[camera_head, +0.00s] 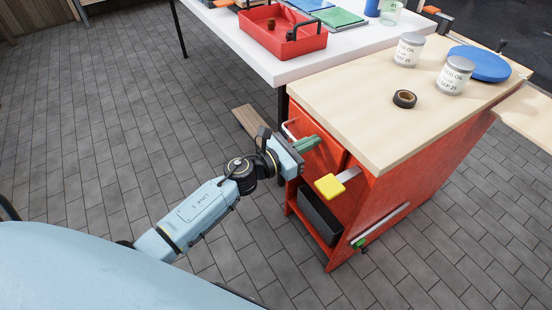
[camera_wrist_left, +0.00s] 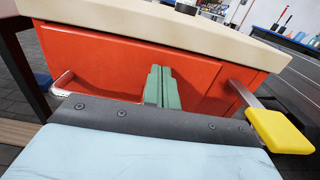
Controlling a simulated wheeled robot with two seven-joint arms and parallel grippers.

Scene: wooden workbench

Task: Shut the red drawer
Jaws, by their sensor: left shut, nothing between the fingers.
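The red drawer (camera_wrist_left: 110,62) shows its front just under the wooden worktop in the left wrist view. It also shows in the head view (camera_head: 325,152), partly behind my gripper. A pale bar handle (camera_wrist_left: 63,82) is at its left side. My left gripper (camera_head: 314,142) is shut and empty, with its green fingers pointing at the drawer front. In the left wrist view the fingertips (camera_wrist_left: 161,72) overlap the front; I cannot tell whether they touch it. How far the drawer stands out is unclear. My right gripper is out of view.
A yellow-ended metal lever (camera_head: 329,186) sticks out right of the drawer. A dark bin (camera_head: 320,217) sits on the cabinet's lower shelf. Cans and black tape (camera_head: 404,99) stand on the worktop (camera_head: 365,115). A white table (camera_head: 285,70) with a red tray adjoins. The floor at left is mostly clear.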

